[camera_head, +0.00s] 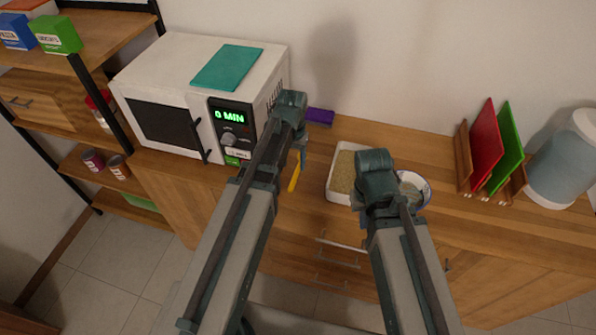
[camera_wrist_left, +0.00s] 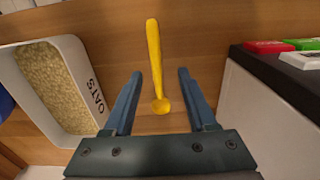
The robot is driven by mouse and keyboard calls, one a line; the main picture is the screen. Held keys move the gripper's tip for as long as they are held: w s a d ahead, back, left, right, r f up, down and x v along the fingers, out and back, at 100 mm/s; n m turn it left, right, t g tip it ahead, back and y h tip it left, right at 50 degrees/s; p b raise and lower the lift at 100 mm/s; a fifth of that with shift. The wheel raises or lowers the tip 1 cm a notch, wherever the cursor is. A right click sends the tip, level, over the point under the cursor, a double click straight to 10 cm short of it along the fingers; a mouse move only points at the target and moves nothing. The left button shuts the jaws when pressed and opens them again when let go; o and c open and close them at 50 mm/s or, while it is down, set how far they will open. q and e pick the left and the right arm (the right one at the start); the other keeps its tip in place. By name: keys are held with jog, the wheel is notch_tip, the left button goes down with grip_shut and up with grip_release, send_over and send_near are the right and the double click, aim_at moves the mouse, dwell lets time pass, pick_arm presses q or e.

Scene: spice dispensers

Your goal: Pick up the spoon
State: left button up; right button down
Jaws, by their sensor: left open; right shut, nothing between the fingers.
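The yellow spoon (camera_wrist_left: 155,62) lies on the wooden counter in the left wrist view, its bowl end toward my gripper. In the head view part of it shows (camera_head: 294,178) beside the microwave, near the counter's front edge. My left gripper (camera_wrist_left: 160,75) is open, with one finger on each side of the spoon in that view. Neither finger appears to touch it, and the height gap cannot be told. In the head view my left gripper (camera_head: 299,148) is partly hidden by its own wrist. My right gripper (camera_head: 377,178) is shut and empty, its fingertips mostly hidden.
The microwave (camera_head: 180,95) stands left. A bowl (camera_head: 425,184) is partly behind my right gripper. Red (camera_head: 486,145) and green (camera_head: 506,150) boards stand further right.

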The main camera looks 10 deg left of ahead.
aim_at(296, 174)
pick_arm(q)
jog(key=f+b, duration=0.4)
jog(key=f, duration=0.1)
jog(key=shift+w+d, duration=0.25)
jog(key=shift+d, duration=0.1)
jog(key=shift+r, duration=0.1)
grip_shut()
